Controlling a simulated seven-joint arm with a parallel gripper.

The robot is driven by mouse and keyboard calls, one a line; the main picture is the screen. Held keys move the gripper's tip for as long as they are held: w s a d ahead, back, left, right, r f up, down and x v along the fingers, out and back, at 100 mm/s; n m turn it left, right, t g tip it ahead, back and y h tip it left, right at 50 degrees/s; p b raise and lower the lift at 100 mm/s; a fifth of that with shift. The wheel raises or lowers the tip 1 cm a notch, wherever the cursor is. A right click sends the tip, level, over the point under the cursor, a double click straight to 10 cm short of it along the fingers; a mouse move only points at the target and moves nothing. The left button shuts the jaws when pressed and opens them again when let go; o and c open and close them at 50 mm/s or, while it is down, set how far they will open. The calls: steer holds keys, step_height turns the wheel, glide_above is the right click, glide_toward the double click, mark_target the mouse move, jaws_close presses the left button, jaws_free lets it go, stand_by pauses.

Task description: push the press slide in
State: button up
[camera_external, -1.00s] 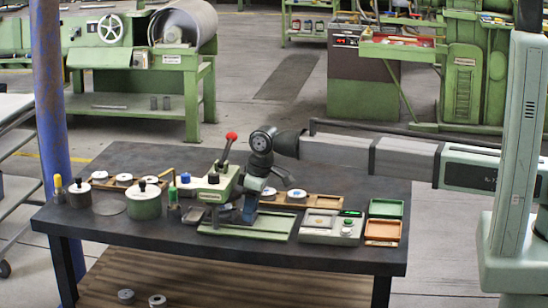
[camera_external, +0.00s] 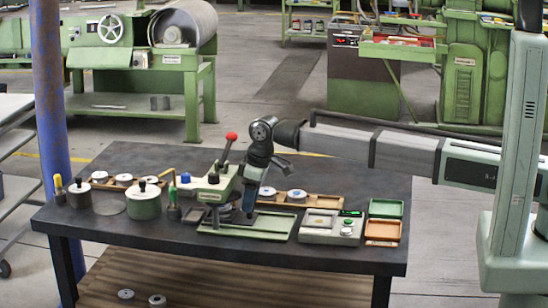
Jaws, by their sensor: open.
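The green press (camera_external: 212,189) stands on the dark table, with a red-knobbed lever (camera_external: 228,150) tilted up and to the right. A flat green base plate (camera_external: 262,228) extends to the right under the press head. A dark part, which may be the press slide (camera_external: 226,213), sits low on this base; its exact position along it is hard to tell. My gripper (camera_external: 249,204) points down over the base plate, just right of the press body. It is open. Its fingertips are small and dark, and I cannot tell whether they touch the slide.
Behind the press lies a wooden tray (camera_external: 325,201) with pale discs. To the right are a grey control box (camera_external: 318,237), a green tray (camera_external: 386,208) and an orange tray (camera_external: 383,230).

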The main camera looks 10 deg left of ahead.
steer(key=shift+r, duration=0.85)
steer(key=d+r, duration=0.4)
steer(key=d, duration=0.3)
stand_by(0.4)
